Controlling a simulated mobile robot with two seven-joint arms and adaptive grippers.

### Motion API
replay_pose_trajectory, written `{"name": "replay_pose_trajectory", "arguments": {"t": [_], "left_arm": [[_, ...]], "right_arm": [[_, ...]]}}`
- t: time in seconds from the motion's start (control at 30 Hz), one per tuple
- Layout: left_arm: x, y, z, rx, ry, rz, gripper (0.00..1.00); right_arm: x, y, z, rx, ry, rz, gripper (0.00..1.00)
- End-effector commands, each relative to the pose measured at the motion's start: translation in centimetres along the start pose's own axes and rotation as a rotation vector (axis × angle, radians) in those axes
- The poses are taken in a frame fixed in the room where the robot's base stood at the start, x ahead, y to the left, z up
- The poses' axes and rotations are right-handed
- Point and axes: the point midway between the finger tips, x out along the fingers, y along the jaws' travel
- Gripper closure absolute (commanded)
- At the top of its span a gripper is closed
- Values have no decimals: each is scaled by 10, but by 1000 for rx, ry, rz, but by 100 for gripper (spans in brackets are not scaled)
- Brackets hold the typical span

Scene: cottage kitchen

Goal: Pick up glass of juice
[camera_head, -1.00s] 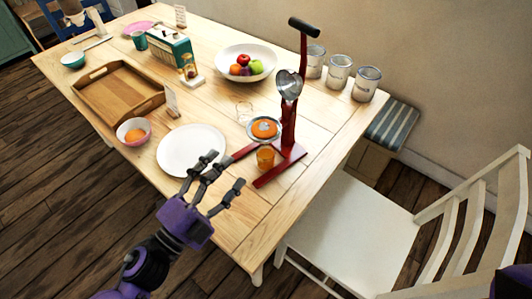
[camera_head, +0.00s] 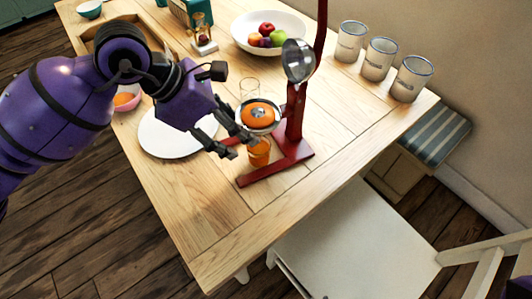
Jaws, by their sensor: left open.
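The glass of juice (camera_head: 259,153) is a small glass with orange contents. It stands on the table at the foot of the red juicer press (camera_head: 295,125), below the press's cup, which holds an orange half (camera_head: 260,113). My left gripper (camera_head: 241,147) is open just left of the glass, its dark fingers pointing at it. I cannot tell whether a fingertip touches the glass. The upper part of the glass is partly hidden by the fingers and the press's cup. My right gripper is out of view.
A white plate (camera_head: 170,138) lies under my left arm. A fruit bowl (camera_head: 240,42) and several canisters (camera_head: 379,59) are farther back. A white chair (camera_head: 350,245) is at the front right.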

Motion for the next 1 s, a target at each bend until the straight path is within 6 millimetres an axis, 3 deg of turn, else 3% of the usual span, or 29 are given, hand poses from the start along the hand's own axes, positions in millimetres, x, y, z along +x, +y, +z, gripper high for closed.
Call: {"name": "replay_pose_trajectory", "arguments": {"t": [0.17,0.63,0.97,1.0], "left_arm": [[9,1,0,4,4,5,39],[70,-5,1,3,2,3,39],[78,-5,0,4,2,4,39],[78,-5,0,4,2,4,44]], "right_arm": [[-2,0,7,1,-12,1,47],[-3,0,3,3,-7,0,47],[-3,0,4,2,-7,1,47],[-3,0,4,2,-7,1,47]]}}
